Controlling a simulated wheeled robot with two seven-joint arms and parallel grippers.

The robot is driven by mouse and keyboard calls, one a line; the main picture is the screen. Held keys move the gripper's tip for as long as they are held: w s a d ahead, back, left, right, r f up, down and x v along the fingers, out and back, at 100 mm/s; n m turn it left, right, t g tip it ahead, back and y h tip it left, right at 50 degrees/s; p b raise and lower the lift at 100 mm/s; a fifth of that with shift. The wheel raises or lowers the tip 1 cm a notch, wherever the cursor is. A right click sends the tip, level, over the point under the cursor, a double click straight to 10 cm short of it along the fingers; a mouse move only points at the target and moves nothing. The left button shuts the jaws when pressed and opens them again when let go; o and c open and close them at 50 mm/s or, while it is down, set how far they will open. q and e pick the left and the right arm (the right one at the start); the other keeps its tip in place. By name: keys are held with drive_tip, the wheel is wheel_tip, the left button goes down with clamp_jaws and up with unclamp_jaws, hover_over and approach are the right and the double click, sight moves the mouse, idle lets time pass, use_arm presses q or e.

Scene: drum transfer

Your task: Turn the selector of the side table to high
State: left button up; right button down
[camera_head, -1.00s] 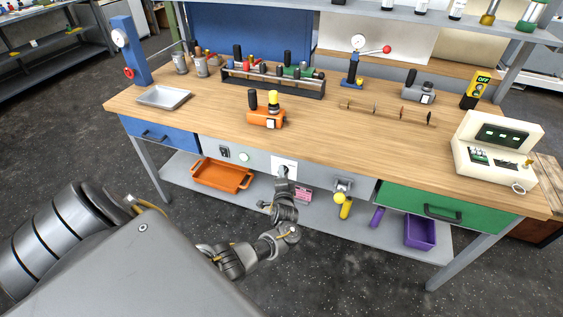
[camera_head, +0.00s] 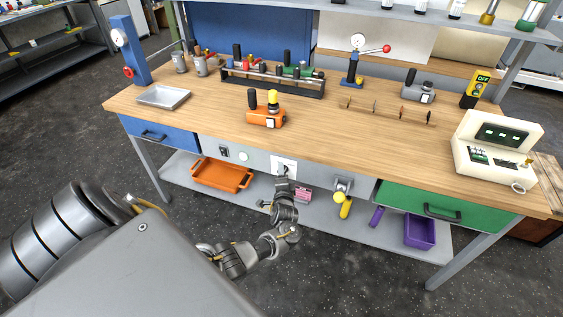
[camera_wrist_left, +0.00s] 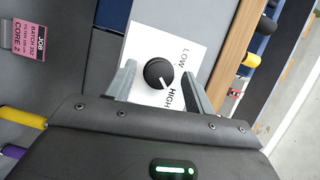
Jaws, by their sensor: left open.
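The selector (camera_wrist_left: 158,73) is a round black knob with a white pointer mark. It sits on a white plate (camera_wrist_left: 146,42) printed LOW and HIGH, and its pointer is on the side towards the word HIGH. In the head view the white plate (camera_head: 291,162) is on the front panel of the wooden-topped bench, and my gripper hides the knob. My left gripper (camera_head: 284,172) is in front of that panel. In the left wrist view its open fingers (camera_wrist_left: 159,82) stand on either side of the knob, with visible gaps. My right gripper is not in view.
A rocker switch (camera_head: 224,152) and a round button (camera_head: 243,156) are left of the plate. Blue (camera_head: 160,135) and green (camera_head: 440,207) drawers flank the panel. Bins stand on the lower shelf.

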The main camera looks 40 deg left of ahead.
use_arm(q)
drive_tip(key=p+v, duration=0.1)
drive_tip(key=v, duration=0.9)
drive_tip(key=shift+s+d, duration=0.25)
drive_tip(key=shift+s, duration=0.1)
drive_tip(key=shift+r, duration=0.1)
drive_tip(key=s+d+f+n+g+h, duration=0.1)
drive_tip(key=d+f+n+h, duration=0.15)
drive_tip(key=f, duration=0.55)
drive_tip(key=s+d+f+n+g+h, duration=0.1)
drive_tip(key=s+d+f+h, duration=0.2)
drive_tip(key=f, duration=0.5)
drive_tip(key=s+d+f+n+g+h, duration=0.1)
drive_tip(key=s+d+f+g+h, duration=0.15)
drive_tip(key=s+f, duration=0.65)
drive_tip(key=s+f+g+h, duration=0.1)
drive_tip(key=s+f, duration=0.3)
drive_tip(key=s, duration=0.6)
drive_tip(key=s+d+f+n+g+h, duration=0.1)
drive_tip(key=s+f+g, duration=0.3)
drive_tip(key=s, duration=0.7)
drive_tip(key=s+d+f+n+g+h, duration=0.1)
drive_tip(key=s+f, duration=0.3)
drive_tip(key=s, duration=0.7)
drive_tip(key=shift+f+g+h, duration=0.3)
drive_tip(key=shift+g, duration=0.35)
